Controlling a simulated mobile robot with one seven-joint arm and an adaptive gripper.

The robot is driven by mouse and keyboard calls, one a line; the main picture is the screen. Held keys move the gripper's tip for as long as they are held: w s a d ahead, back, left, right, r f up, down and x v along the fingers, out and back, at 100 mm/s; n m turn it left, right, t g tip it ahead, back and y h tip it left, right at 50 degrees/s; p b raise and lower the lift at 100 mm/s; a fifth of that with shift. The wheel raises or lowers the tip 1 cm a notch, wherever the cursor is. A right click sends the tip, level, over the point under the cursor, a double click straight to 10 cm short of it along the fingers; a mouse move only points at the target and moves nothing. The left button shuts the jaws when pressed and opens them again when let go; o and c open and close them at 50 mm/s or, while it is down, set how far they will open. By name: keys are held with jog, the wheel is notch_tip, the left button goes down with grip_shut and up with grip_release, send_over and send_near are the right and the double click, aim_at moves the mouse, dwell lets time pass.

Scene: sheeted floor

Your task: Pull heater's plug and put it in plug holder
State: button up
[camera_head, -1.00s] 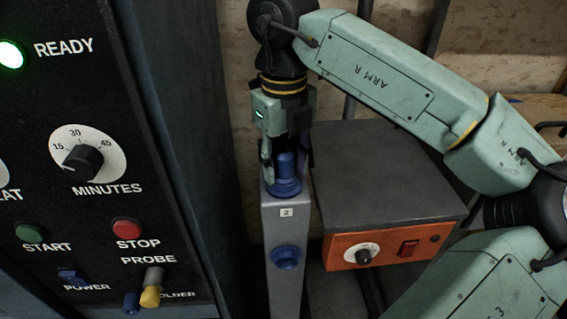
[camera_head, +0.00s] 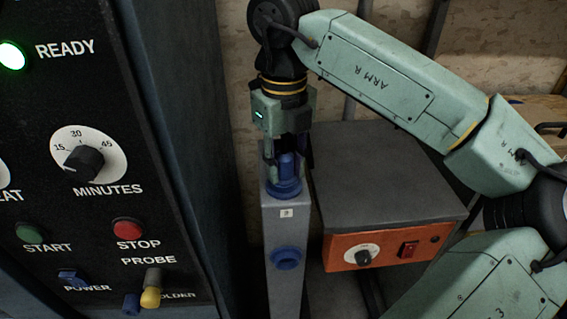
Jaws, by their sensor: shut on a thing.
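A blue plug (camera_head: 286,167) stands upright in the blue socket (camera_head: 284,189) on top of a grey post. My gripper (camera_head: 287,160) points down from above and is shut on the plug, with its fingers on both sides of it. A second blue socket (camera_head: 287,258) on the post's front face looks empty. The heater appears to be the grey-topped box with the orange front (camera_head: 385,245), right of the post. On the dark panel at the left, below the PROBE label, a grey and yellow piece (camera_head: 151,288) sits by the partly hidden word ending in "OLDER".
The tall dark control panel (camera_head: 85,220) stands close left of the post (camera_head: 284,225), with a narrow dark gap between. My arm reaches over the heater box from the right.

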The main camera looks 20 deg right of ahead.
aim_at(284, 137)
grip_shut()
jog(key=shift+r+p, duration=0.3)
jog(key=shift+p, duration=0.05)
jog(key=shift+r+p, duration=1.25)
jog(key=shift+r, duration=0.75)
jog(key=shift+r, duration=0.2)
jog(key=shift+r+p, duration=1.5)
jog(key=shift+r, duration=0.45)
